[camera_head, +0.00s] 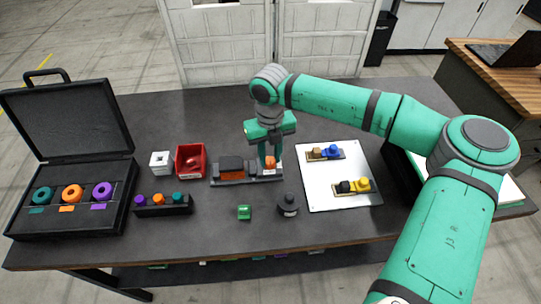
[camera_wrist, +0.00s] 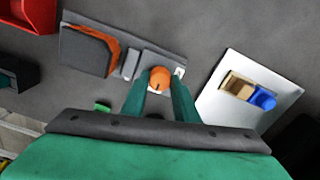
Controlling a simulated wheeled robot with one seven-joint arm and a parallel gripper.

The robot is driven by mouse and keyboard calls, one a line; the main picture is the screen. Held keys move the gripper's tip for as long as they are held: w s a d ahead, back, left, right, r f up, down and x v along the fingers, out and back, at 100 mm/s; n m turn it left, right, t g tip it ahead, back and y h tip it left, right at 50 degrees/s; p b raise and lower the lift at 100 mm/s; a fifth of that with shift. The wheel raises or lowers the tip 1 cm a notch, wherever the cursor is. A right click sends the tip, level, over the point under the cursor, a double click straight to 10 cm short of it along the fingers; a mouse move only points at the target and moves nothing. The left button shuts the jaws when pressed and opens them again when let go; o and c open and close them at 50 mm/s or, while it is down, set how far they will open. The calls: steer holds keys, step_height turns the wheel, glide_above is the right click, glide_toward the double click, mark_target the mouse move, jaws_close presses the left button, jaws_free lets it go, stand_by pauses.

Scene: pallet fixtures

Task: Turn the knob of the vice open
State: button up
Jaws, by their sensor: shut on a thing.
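The vice (camera_head: 232,168) is a dark grey block on a flat base with an orange knob (camera_head: 269,162) at its right end. It stands on the dark table, a little left of the white board. My gripper (camera_head: 267,160) points down over the right end of the vice. In the wrist view, the vice (camera_wrist: 88,50) lies at upper left and its round orange knob (camera_wrist: 160,79) sits between my two green fingertips (camera_wrist: 162,82). The fingers are shut on the knob from both sides. A dark mark shows on the knob's top.
A white board (camera_head: 326,200) with small coloured blocks lies right of the vice. A red bin (camera_head: 191,161) and a white cube (camera_head: 160,161) stand left. A green block (camera_head: 244,212) and a dark round piece (camera_head: 288,204) stand in front. An open black case (camera_head: 72,210) is far left.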

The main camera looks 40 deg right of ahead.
mark_target(270, 160)
steer(key=o, duration=1.1)
steer(key=shift+c, duration=0.2)
step_height(270, 160, up, 11)
steer(key=shift+f, duration=0.1)
